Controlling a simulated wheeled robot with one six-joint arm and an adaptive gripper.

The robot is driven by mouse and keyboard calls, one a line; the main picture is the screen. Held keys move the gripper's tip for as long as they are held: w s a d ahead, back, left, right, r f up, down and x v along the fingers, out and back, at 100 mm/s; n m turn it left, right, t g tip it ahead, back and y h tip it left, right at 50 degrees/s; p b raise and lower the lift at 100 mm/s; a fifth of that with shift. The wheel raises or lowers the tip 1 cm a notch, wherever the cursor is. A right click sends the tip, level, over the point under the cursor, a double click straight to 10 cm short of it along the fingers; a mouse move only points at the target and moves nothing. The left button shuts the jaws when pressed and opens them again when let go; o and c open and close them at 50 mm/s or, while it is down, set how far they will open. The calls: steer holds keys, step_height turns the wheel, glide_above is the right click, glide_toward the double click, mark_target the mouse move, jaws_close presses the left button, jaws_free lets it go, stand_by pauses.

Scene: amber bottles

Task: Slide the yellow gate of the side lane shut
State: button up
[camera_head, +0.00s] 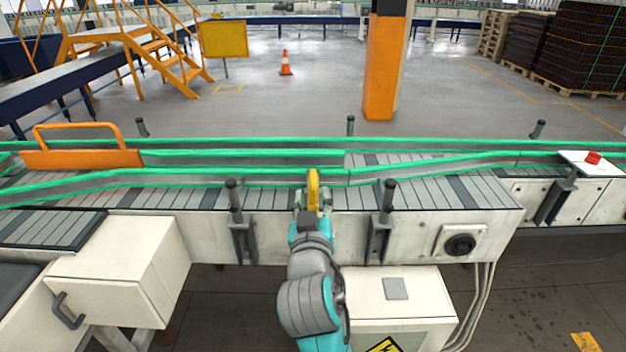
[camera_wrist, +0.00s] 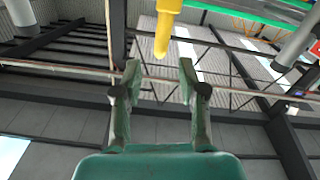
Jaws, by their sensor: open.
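The yellow part of the gate (camera_head: 313,187) stands upright at the near green rail of the conveyor, near the middle of the head view. In the wrist view its yellow bar (camera_wrist: 165,32) comes down from the top edge, just beyond the gap between my fingertips. My gripper (camera_head: 309,208) is at the conveyor's front edge, right by the yellow part. In the wrist view my gripper (camera_wrist: 157,78) has its two fingers apart with nothing between them. Whether a finger touches the bar cannot be told. The rest of the gate is hard to make out.
The conveyor (camera_head: 482,190) has green guide rails. Dark posts (camera_head: 235,195) and (camera_head: 388,197) stand on its front edge on both sides of my gripper. An orange handled piece (camera_head: 82,155) is at the left. A white plate with a red block (camera_head: 593,158) is at the right.

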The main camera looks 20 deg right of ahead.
mark_target(313, 186)
steer(key=x, duration=0.7)
jaws_close()
steer(key=shift+w, duration=0.1)
